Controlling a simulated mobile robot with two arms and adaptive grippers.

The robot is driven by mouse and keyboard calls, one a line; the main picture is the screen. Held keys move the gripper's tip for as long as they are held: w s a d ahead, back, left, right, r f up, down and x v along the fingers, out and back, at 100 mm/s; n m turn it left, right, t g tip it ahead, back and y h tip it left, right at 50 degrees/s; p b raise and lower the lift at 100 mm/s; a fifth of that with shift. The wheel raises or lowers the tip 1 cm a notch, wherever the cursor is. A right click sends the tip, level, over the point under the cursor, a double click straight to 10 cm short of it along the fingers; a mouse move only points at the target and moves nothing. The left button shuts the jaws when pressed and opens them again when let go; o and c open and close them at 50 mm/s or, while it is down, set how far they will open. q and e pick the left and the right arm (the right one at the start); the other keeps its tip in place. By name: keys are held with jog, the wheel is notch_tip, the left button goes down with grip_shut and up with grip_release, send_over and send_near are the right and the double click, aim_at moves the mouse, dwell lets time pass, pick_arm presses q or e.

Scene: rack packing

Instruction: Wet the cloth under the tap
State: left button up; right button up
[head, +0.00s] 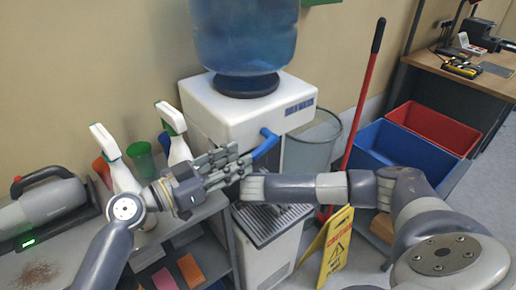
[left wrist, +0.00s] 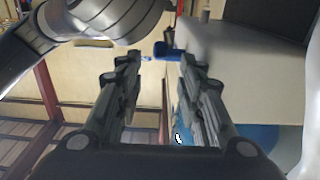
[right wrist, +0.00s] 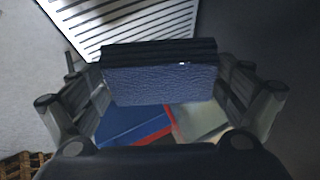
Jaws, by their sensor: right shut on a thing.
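The water cooler (head: 250,120) stands against the wall with a blue tap lever (head: 266,144) on its front. My left gripper (head: 243,160) is open and points at the lever. In the left wrist view the lever (left wrist: 172,50) shows just beyond and between the spread fingertips (left wrist: 158,58); I cannot tell whether they touch it. My right gripper (right wrist: 160,85) is shut on the folded blue cloth (right wrist: 160,85), with the slatted drip tray (right wrist: 130,22) beyond it. In the head view the cloth is hidden by my arms. No water stream is visible.
A grey shelf (head: 180,232) with spray bottles (head: 175,135) stands left of the cooler. To the right are a grey bin (head: 312,142), a red-handled pole (head: 362,95), a yellow floor sign (head: 336,240), a blue crate (head: 400,150) and a red crate (head: 436,127).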

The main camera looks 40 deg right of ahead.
aim_at(258, 150)
pick_arm(q)
jog(key=d, duration=0.7)
jog(key=shift+w, duration=0.15)
grip_shut()
